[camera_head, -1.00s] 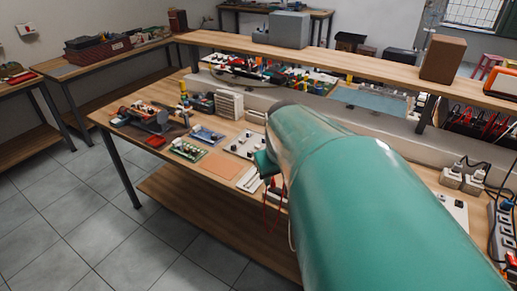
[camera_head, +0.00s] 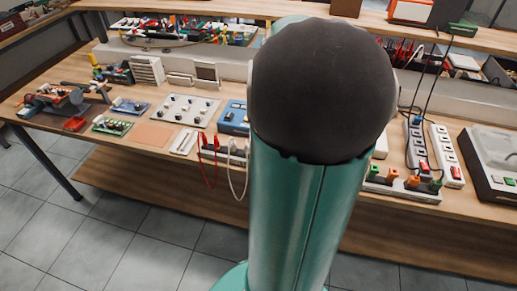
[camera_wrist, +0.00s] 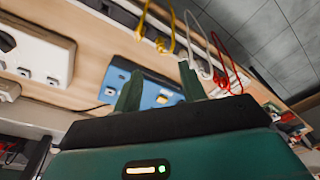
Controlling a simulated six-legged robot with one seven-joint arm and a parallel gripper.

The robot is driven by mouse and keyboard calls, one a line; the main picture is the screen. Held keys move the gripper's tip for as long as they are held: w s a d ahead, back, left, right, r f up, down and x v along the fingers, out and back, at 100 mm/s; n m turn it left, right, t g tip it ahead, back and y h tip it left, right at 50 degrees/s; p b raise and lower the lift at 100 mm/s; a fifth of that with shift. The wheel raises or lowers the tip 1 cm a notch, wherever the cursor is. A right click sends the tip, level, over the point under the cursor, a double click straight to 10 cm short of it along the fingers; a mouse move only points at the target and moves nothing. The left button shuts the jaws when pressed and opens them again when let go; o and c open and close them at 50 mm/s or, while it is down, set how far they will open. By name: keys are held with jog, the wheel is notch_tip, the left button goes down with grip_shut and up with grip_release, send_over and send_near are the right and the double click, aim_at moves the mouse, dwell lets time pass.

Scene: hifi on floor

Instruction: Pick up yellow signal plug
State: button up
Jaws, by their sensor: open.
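Yellow leads with curved ends (camera_wrist: 172,28) show at the top of the wrist view, along a dark strip near the bench edge. I cannot tell for sure which part is the signal plug. My gripper (camera_wrist: 160,69) is open and empty, with its two green fingers apart in front of a blue box (camera_wrist: 155,95). The yellow leads lie beyond the fingertips and do not visibly touch them. In the head view my arm hides the gripper and the bench around it; the blue box (camera_head: 235,116) shows partly to its left.
White leads (camera_wrist: 203,58) and red leads (camera_wrist: 222,62) hang beside the yellow ones. The wooden bench (camera_head: 75,105) holds circuit boards, a white panel (camera_head: 184,108) and power strips (camera_head: 447,155). A strip with green and orange plugs (camera_head: 398,184) lies right of my arm. Tiled floor is open in front.

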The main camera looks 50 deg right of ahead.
jog(key=f, duration=0.4)
jog(key=w+f, duration=0.1)
jog(key=f, duration=0.3)
jog(key=w+f, duration=0.1)
jog(key=f, duration=0.3)
jog(key=shift+d, duration=0.35)
grip_shut()
